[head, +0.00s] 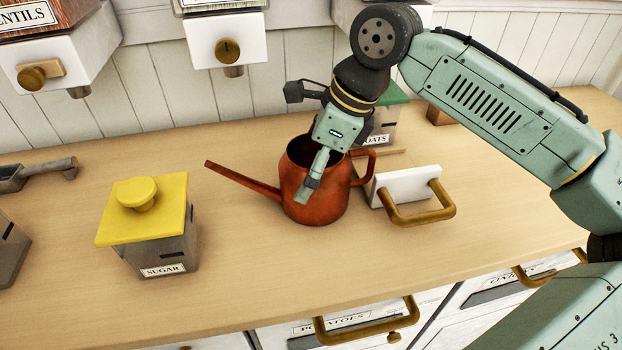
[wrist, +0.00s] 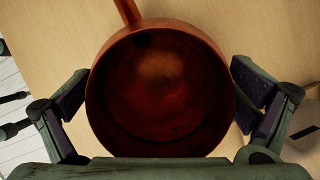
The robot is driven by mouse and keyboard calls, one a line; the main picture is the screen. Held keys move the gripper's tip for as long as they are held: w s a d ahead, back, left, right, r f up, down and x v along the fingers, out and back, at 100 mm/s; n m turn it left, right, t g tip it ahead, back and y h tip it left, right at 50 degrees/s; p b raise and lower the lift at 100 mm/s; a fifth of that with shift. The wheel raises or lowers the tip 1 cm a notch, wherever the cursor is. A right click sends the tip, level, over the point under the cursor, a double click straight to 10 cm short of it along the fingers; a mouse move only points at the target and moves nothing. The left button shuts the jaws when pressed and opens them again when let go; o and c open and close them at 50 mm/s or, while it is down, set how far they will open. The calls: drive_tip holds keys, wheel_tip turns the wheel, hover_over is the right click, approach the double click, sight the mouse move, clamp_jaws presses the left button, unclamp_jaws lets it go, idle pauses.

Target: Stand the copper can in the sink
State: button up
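The copper can (head: 325,198) is a watering can standing upright on the wooden counter, its long spout pointing left and its loop handle on the right. My gripper (head: 312,178) reaches down over it, one finger in front of the body; the other is hidden in the head view. In the wrist view I look down into the can (wrist: 160,85), which looks empty. The fingers stand wide, one on each side of it. I see a slight gap at the left; contact at the right is hard to tell. No sink is in view.
A sugar canister (head: 165,250) with a yellow lid stands left of the can. A white block with a brass handle (head: 415,190) lies close at its right, and the oats canister (head: 383,125) stands behind. A metal scoop (head: 35,172) lies far left. Dispensers hang above.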

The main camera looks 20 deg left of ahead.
drive_tip(key=shift+r, duration=0.1)
drive_tip(key=c, duration=1.2)
